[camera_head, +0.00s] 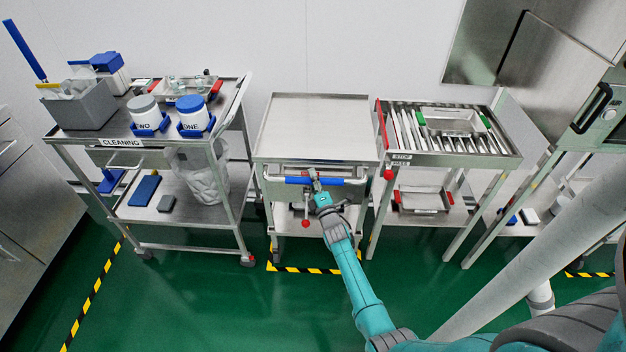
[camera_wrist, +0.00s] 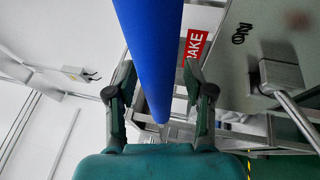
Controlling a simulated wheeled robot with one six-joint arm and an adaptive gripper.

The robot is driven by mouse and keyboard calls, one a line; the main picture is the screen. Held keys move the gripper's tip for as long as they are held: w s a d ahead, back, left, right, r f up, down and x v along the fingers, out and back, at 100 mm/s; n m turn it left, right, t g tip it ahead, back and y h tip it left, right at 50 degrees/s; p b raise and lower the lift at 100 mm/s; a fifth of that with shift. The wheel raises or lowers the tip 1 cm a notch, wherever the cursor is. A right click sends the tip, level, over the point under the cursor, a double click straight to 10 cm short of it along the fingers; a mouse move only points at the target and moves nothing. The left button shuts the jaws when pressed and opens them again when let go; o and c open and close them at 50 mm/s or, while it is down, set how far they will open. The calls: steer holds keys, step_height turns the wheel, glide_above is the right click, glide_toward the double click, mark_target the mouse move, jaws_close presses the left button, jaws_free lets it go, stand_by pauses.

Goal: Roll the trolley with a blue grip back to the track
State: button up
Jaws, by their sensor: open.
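The trolley (camera_head: 315,125) with a bare steel top stands in the middle of the head view, between two other units. Its blue grip (camera_head: 297,180) runs along the front handle bar. My gripper (camera_head: 318,188) is at the right part of this grip. In the wrist view, the blue grip (camera_wrist: 153,45) runs between the two open fingers of my gripper (camera_wrist: 160,88), with gaps at its sides. A red-knobbed lever (camera_head: 305,222) hangs below the handle. A red label reading "AKE" (camera_wrist: 196,45) shows beside the grip. I cannot tell which part is the track.
The cleaning cart (camera_head: 135,141) with tubs stands to the left. A roller table (camera_head: 455,157) with a red stop bar stands close at the right. Yellow-black tape (camera_head: 300,268) marks the floor at the trolley's front. Green floor (camera_head: 190,310) in front is open.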

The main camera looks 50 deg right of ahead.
steer(key=v, duration=1.2)
stand_by(0.4)
steer(key=s+a+m+y, duration=0.2)
steer(key=s+a+m, duration=0.1)
steer(key=s+a, duration=0.75)
steer(key=s+a+m+y, duration=0.3)
steer(key=s+a, duration=0.4)
steer(key=a, duration=0.6)
steer(key=s+a+r+m+g+y, duration=0.1)
steer(key=s+a+r+m+y, duration=0.1)
steer(key=s+a+r, duration=0.3)
steer(key=s+a+r+m+g+y, duration=0.2)
steer(key=s+a+r+m, duration=0.3)
steer(key=s+r, duration=0.6)
steer(key=s, duration=0.2)
steer(key=shift+s+r+y, duration=0.25)
steer(key=shift+y, duration=0.15)
